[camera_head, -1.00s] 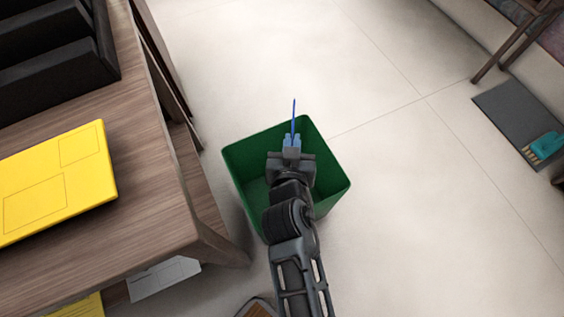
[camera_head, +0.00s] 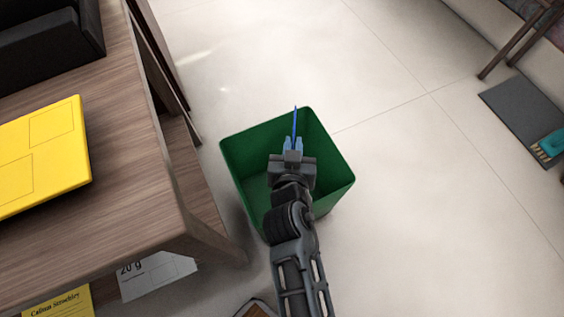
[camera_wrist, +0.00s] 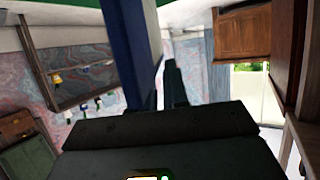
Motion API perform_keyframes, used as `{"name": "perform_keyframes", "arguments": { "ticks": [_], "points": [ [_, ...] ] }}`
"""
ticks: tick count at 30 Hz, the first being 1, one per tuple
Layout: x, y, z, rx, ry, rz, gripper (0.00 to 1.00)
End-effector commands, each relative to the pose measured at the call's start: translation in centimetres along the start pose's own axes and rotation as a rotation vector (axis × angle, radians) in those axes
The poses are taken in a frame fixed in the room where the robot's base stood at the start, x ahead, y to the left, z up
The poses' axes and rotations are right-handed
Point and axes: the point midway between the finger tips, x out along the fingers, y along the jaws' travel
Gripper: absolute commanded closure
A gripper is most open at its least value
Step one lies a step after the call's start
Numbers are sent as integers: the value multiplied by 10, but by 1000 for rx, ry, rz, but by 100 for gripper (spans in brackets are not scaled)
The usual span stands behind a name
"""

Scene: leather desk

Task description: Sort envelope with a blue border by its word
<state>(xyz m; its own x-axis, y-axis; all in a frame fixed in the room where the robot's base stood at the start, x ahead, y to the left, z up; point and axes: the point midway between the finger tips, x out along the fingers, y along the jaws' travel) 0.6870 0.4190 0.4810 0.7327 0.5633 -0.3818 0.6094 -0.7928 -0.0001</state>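The blue-bordered envelope (camera_head: 295,124) shows edge-on as a thin blue sliver in the head view, pointing up from my gripper's fingers. My gripper (camera_head: 293,144) is shut on it, over the opening of the green bin (camera_head: 252,149). In the wrist view the envelope (camera_wrist: 128,38) is a steep blue and white panel at the fingers. Its word cannot be read in either view. Part of the bin's inside is hidden behind my arm.
A wooden desk (camera_head: 120,190) stands left of the bin with a yellow packet (camera_head: 45,155) and black trays (camera_head: 45,48) on it. A white packet (camera_head: 155,277) and a yellow one (camera_head: 62,303) lie lower.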

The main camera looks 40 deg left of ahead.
Motion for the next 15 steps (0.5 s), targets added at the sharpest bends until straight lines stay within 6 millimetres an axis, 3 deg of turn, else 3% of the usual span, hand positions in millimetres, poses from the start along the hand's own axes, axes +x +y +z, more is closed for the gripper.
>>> {"name": "perform_keyframes", "arguments": {
  "ticks": [7,15],
  "points": [
    [0,0,0,0,0,0,61],
    [-1,0,0,0,-1,0,60]
  ]
}}
